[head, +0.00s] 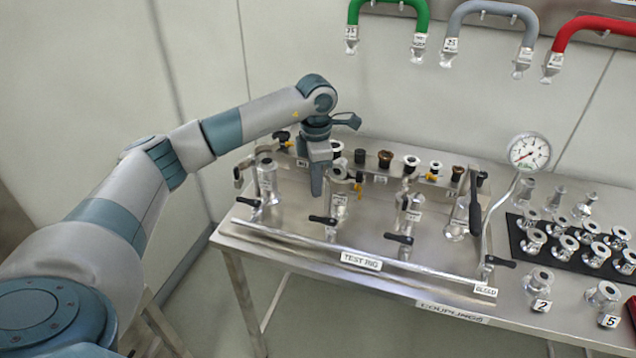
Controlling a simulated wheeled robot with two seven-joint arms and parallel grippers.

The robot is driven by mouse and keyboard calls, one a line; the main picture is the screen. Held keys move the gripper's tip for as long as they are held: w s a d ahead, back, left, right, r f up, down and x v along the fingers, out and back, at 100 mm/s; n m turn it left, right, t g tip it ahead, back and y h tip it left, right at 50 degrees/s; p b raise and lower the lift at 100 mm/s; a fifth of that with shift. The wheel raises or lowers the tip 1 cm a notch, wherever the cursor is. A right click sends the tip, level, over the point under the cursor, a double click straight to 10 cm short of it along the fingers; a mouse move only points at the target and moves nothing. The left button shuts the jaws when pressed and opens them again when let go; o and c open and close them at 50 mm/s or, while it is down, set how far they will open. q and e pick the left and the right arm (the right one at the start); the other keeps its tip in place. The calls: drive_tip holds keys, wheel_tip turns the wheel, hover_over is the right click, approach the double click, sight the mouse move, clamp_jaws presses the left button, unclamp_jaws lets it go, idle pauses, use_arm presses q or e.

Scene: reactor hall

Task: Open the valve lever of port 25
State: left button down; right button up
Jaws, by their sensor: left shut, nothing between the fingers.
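The test rig (290,226) is a steel bench panel with a row of upright metal ports. Black-handled levers stand along its front: one at the far left (247,202), one left of the middle (322,220), one right of the middle (398,239). The port tags are too small to read, so I cannot tell which is port 25. My left gripper (317,192) is shut and empty, pointing down over the rig between the first port (267,180) and the second port (338,205). It hides part of the panel behind it. My right gripper is not in view.
A black lever (500,262) sits by the bleed label, below a pressure gauge (529,152). Couplings stand on a black mat (517,240) at right. Green (390,5), grey (492,8) and red (600,24) hoses hang on the wall.

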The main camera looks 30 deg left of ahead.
sight(310, 219)
use_arm(q)
drive_tip(key=shift+f+b, duration=1.65)
drive_tip(key=shift+f, duration=2.45)
drive_tip(key=shift+s+r+p, duration=0.15)
drive_tip(key=shift+p, duration=0.2)
drive_tip(key=shift+s+p, duration=0.75)
drive_tip(key=shift+s, duration=0.15)
drive_tip(key=shift+s+d+p, duration=0.25)
drive_tip(key=shift+s+p, duration=0.25)
drive_tip(key=shift+s, duration=0.05)
drive_tip(key=shift+s+d+p, duration=0.2)
drive_tip(key=shift+s+p, duration=0.3)
drive_tip(key=shift+s, duration=0.05)
drive_tip(key=shift+s+d, duration=0.2)
drive_tip(key=shift+s+d+f, duration=0.2)
drive_tip(key=shift+s+d, duration=0.15)
drive_tip(key=shift+s, duration=0.1)
drive_tip(key=shift+s+d+b, duration=0.2)
drive_tip(key=shift+s+d, duration=0.05)
drive_tip(key=shift+d, duration=0.25)
drive_tip(key=shift+s+d+b, duration=0.15)
drive_tip(key=shift+s+d, duration=0.1)
drive_tip(key=shift+d, duration=0.25)
drive_tip(key=shift+w+a+b, duration=0.25)
drive_tip(key=shift+a+b, duration=0.25)
drive_tip(key=shift+a, duration=0.15)
drive_tip(key=shift+r, duration=0.1)
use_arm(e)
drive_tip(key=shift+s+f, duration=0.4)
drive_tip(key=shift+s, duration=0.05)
